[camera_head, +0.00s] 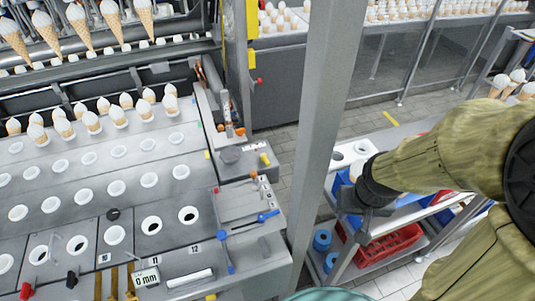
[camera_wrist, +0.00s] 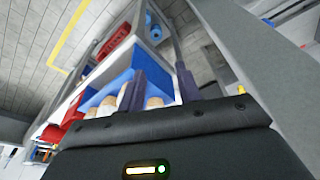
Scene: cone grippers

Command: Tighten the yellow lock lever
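A small yellow-handled lever (camera_head: 265,159) sits on the grey machine's right side, near the labels. Another yellow knob (camera_head: 210,297) shows at the machine's lower front edge. I cannot tell which is the lock lever or how tight it is. My gripper (camera_head: 366,222) is to the right of the machine, past the grey post, over the cart. In the wrist view my gripper (camera_wrist: 160,72) has its two dark fingers apart with nothing held between them. A small yellow spot (camera_wrist: 241,89) shows at the right there; I cannot tell what it is.
A grey post (camera_head: 325,120) stands between my gripper and the machine. Blue levers (camera_head: 228,262) are on the machine's front right. The cart holds a red crate (camera_head: 392,248) and a blue box (camera_wrist: 119,86); cones stand beyond the fingers. Tiled floor is open behind.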

